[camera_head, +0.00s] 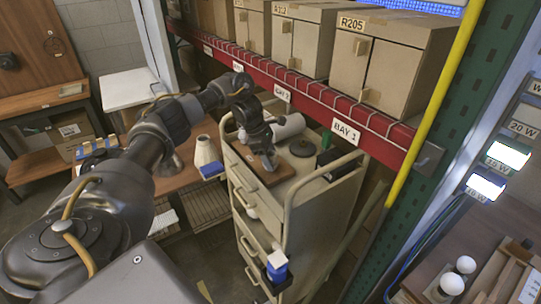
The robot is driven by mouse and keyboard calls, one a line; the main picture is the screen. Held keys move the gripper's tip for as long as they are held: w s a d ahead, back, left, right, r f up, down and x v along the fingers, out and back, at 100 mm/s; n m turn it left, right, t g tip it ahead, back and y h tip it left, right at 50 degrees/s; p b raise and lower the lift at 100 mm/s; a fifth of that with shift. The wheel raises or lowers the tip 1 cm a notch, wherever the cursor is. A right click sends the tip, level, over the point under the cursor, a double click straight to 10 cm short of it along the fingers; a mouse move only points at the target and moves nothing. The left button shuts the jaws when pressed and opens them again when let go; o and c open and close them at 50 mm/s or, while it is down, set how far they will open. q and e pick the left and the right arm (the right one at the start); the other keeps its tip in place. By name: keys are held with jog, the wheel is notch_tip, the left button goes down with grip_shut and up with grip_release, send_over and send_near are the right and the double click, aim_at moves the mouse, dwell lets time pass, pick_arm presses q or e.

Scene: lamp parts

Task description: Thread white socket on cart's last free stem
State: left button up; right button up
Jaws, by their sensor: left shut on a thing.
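The cart (318,192) is cream, with a top tray and drawers, and stands in the middle of the view. A brown wooden board (281,171) lies on its top. My left gripper (268,162) reaches over the cart from the left and points down at the board. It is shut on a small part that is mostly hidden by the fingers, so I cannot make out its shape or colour. Whether that part touches a stem is too small to tell. No free stem and no white socket can be made out clearly. My right gripper is not in view.
On the cart top are a white cylinder (289,126), a dark disc (303,147) and a dark box (331,158). A red shelf edge (310,88) with cardboard boxes (378,62) overhangs behind. A white cone (206,152) stands left of the cart. A yellow pole (440,90) is at right.

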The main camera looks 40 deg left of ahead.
pick_arm(q)
jog(key=m+g+p, duration=0.1)
jog(key=m, duration=0.1)
jog(key=shift+r+m+p, duration=0.1)
jog(key=shift+m+p, duration=0.2)
jog(key=shift+m, duration=0.6)
jog(key=o, duration=1.2)
jog(key=shift+h, duration=0.3)
jog(key=v, duration=0.4)
jog(key=shift+w+r, duration=0.1)
jog(key=shift+r, duration=0.05)
jog(key=shift+w+v, duration=0.15)
jog(key=shift+v, duration=1.4)
jog(key=shift+w+v, duration=0.1)
jog(key=shift+v, duration=1.45)
jog(key=shift+s, duration=0.15)
